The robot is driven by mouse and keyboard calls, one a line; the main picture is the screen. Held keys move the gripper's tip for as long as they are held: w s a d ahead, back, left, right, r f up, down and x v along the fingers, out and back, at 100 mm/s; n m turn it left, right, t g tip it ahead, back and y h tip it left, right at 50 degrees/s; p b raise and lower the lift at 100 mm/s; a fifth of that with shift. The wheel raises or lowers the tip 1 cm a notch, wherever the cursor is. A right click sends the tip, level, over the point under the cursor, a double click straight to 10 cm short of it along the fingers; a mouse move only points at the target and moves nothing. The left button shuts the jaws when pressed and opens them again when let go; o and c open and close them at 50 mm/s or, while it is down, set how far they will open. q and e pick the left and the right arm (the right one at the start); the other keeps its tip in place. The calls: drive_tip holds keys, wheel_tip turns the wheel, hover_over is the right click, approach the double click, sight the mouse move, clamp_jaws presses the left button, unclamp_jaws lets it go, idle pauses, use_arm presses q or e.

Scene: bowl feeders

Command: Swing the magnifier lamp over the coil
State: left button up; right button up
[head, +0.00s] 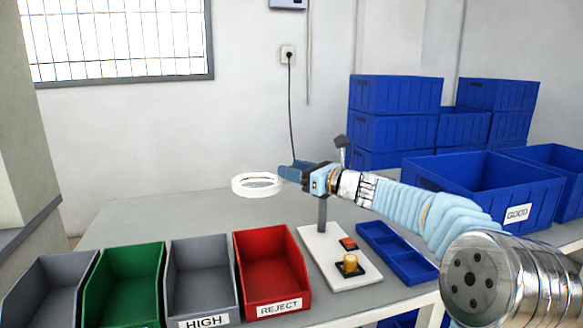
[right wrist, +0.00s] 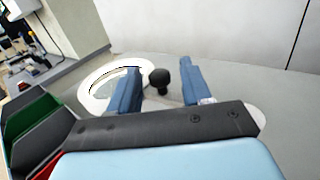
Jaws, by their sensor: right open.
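The magnifier lamp's white ring (head: 257,192) hangs over the grey table, left of its dark post (head: 322,214). The post stands on a white base (head: 318,262). The coil (head: 350,264), small and orange-brown, sits upright on a black pad at the base's front, away from the ring. My right gripper (head: 289,172) is open near the ring's right side. In the right wrist view, a black knob (right wrist: 160,78) shows between the open blue fingers of my right gripper (right wrist: 159,68), and the ring (right wrist: 90,98) lies left of them. Contact cannot be told. My left gripper is out of view.
Grey, green, grey "HIGH" (head: 203,275) and red "REJECT" (head: 270,270) bins line the front left. A blue divided tray (head: 397,252) lies right of the base. A blue "GOOD" crate (head: 490,190) and stacked crates (head: 395,95) stand right. The table behind the bins is clear.

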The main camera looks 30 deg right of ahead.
drive_tip(key=shift+w+a, duration=0.25)
drive_tip(key=shift+w, duration=0.35)
clamp_jaws()
